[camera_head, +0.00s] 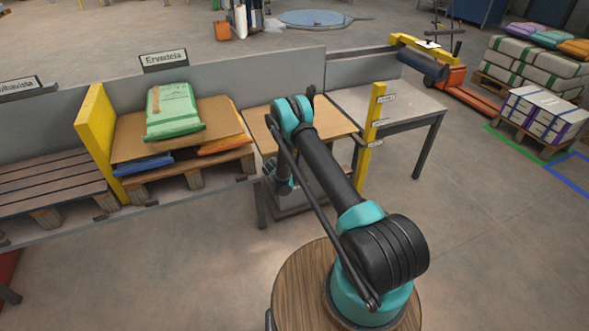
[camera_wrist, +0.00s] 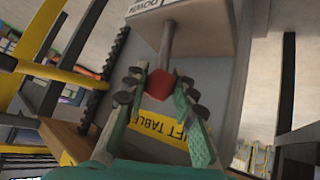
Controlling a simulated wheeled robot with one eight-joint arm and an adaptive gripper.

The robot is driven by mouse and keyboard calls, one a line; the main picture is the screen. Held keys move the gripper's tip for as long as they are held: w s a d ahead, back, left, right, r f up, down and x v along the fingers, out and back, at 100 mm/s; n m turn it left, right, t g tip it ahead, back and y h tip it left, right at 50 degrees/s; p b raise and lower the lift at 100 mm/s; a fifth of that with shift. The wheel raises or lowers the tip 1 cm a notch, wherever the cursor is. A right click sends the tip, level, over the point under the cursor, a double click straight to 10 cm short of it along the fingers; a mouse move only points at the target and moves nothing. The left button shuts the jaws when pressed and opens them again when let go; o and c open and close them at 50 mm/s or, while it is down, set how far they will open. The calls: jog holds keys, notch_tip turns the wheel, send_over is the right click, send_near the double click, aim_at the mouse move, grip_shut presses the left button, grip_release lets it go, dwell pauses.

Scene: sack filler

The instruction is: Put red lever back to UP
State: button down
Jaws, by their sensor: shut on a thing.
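The red lever's knob (camera_wrist: 159,84) shows in the middle of the wrist view, at the end of a grey shaft. The shaft runs up toward a pale box (camera_wrist: 208,25) with a label on it that seems to read DOWN. My gripper (camera_wrist: 160,76) has its green and dark fingers on both sides of the knob and is shut on it. A yellow plate (camera_wrist: 150,128) lettered LIFT TABLE is partly hidden behind the fingers. In the head view my arm reaches down by the lift table (camera_head: 335,128); the lever is hidden there.
A yellow post (camera_head: 371,130) with small labels stands right of my arm. A grey bench (camera_head: 390,105) is behind it. On the left, a pallet holds a green and white sack (camera_head: 173,110) on cardboard.

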jog(key=shift+a, duration=0.1)
dwell(0.4)
jog(key=c, duration=1.2)
grip_release()
jog(key=shift+w, duration=0.1)
